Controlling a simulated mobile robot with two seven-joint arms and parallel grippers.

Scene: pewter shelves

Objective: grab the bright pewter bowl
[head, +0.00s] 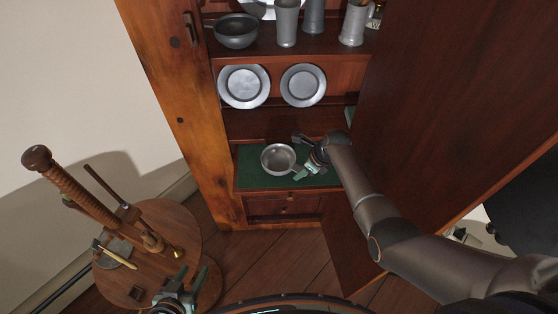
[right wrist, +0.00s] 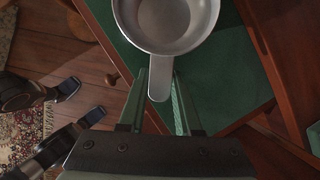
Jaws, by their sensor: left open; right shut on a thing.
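The bright pewter bowl (head: 278,158), a shallow bowl with a flat handle, sits on the green-lined lower shelf (head: 252,176) of the cabinet in the head view. In the right wrist view the bowl (right wrist: 166,22) is at the top, its handle (right wrist: 160,82) pointing down between my fingers. My right gripper (head: 301,171) is at the bowl's right side, shut on the handle; its fingers also show in the right wrist view (right wrist: 161,95). The bowl looks level; I cannot tell whether it is clear of the shelf. My left gripper (head: 176,296) is open at the bottom left, far from the bowl.
A darker bowl (head: 236,31) and several tankards (head: 287,22) stand on the upper shelf. Two plates (head: 244,86) (head: 303,85) lean below. The open cabinet door (head: 450,90) is beside my right arm. A round wooden table (head: 178,222) stands at left.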

